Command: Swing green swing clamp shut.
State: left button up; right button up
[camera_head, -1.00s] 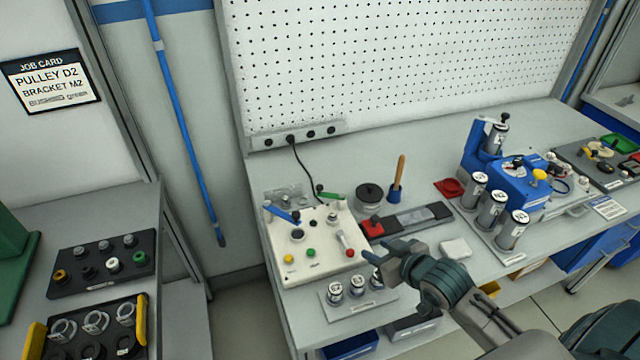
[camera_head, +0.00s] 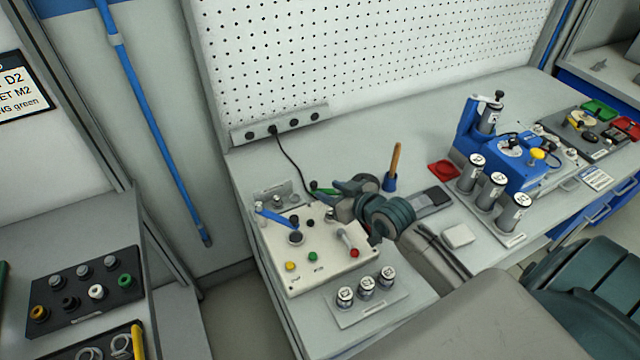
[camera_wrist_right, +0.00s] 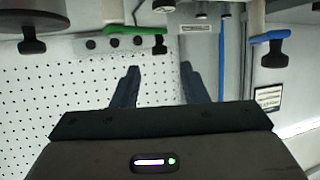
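The green swing clamp (camera_head: 321,188) is on the far right part of the white fixture box (camera_head: 330,268); only part of its green lever shows past my right gripper. In the right wrist view the green lever (camera_wrist_right: 138,29) lies beyond the fingers, near the top, with a dark knob at its end. My right gripper (camera_head: 334,200) is over the box, close to the green clamp. Its two fingers are apart with nothing between them. Whether a finger touches the lever cannot be told. My left gripper is not in view.
A blue swing clamp (camera_head: 274,217) stands left on the same box, with buttons and a red-ended handle (camera_head: 349,242) in front. Labelled cylinders (camera_head: 366,287) stand on a plate at the front. A wooden-handled tool (camera_head: 396,165) and red dish (camera_head: 444,169) are behind right.

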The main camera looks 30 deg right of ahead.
aim_at(316, 185)
jog(key=x, duration=0.4)
jog(key=shift+w+p, duration=0.2)
jog(key=shift+p, duration=0.15)
jog(key=shift+w+f, duration=0.2)
jog(key=shift+w, duration=0.05)
grip_shut()
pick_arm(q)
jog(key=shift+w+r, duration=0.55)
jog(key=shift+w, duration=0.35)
pick_arm(e)
jog(key=shift+f, duration=0.1)
